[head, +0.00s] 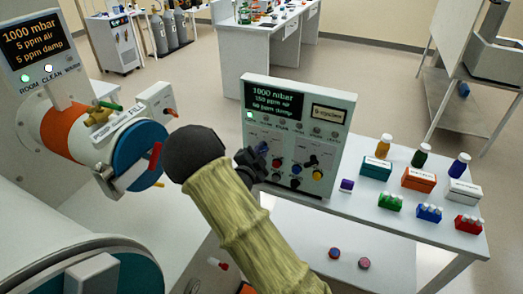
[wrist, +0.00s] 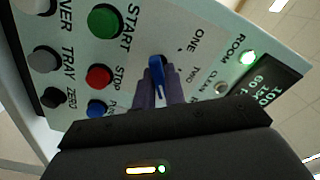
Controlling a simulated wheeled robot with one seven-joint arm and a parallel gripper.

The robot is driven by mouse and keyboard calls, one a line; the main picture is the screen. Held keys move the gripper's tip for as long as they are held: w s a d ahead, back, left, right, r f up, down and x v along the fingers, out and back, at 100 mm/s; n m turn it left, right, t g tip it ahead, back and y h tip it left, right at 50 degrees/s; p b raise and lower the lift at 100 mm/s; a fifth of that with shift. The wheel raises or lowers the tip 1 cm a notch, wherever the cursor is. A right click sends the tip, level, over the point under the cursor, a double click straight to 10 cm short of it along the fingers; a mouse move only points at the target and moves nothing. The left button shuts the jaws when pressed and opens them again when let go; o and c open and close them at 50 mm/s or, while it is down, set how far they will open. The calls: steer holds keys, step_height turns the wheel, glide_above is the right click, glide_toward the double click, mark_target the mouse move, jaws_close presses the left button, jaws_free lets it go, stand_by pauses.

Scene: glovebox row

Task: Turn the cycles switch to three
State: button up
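The cycles switch (wrist: 157,72) is a blue lever on the control panel, seen in the wrist view beside the labels ONE and TWO. Any further label is hidden by my gripper. Its setting cannot be read with certainty. My gripper (wrist: 158,90) is at the panel, its two dark fingers close on either side of the blue lever, apparently touching it. In the head view my gripper (head: 256,160) is at the left part of the panel (head: 340,150), and my arm and hand hide that area.
Near the switch in the wrist view are a green START button (wrist: 104,20), a red STOP button (wrist: 99,77) and a blue button (wrist: 97,108). In the head view, bottles and small boxes (head: 418,180) stand right of the panel. A glovebox port (head: 140,150) is left.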

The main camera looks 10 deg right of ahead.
jaws_close()
steer(key=shift+a+f, duration=0.1)
steer(key=shift+n, duration=0.5)
steer(key=shift+n+b, duration=0.65)
steer(key=shift+n, duration=0.55)
steer(key=shift+w+a+n, duration=0.1)
steer(key=shift+n, duration=1.8)
steer(key=o, duration=0.6)
jaws_free()
steer(key=shift+c, duration=0.2)
